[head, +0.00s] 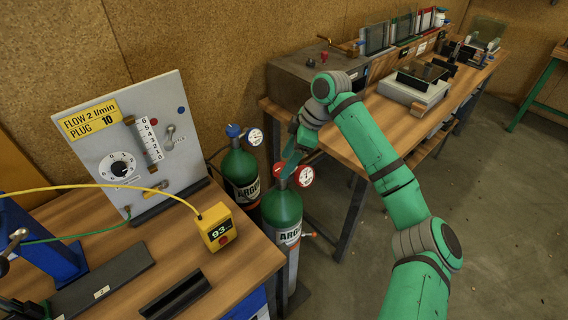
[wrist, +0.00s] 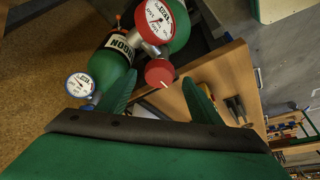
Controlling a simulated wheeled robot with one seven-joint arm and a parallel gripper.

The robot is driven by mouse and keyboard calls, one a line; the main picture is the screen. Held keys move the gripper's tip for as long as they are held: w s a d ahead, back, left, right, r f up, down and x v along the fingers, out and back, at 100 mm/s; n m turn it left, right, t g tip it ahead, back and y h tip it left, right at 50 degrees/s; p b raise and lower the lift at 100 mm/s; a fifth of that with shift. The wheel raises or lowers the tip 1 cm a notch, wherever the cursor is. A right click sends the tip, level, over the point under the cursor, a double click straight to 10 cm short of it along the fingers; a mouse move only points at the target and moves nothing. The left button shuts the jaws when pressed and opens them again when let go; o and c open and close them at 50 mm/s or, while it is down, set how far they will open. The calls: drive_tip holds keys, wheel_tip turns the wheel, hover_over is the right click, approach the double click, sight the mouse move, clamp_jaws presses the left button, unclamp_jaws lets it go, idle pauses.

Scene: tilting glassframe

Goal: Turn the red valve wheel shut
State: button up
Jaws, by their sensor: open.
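The red valve wheel (wrist: 159,73) shows in the wrist view as a round red knob with a white mark. In the head view my gripper (head: 287,170) is over the top of the front argon bottle (head: 283,207), next to the red gauge (head: 304,176). The wheel is mostly hidden there.
A second argon bottle (head: 240,172) with a blue knob stands behind to the left. A workbench with a flow panel (head: 130,145) and a yellow meter (head: 216,227) is at left. A long bench (head: 330,130) stands close behind my arm. The floor at right is clear.

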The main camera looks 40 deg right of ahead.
drive_tip(key=shift+x, duration=1.05)
drive_tip(key=shift+w+a, duration=0.1)
drive_tip(key=shift+w, duration=0.1)
drive_tip(key=c, duration=1.1)
drive_tip(key=shift+o, duration=0.2)
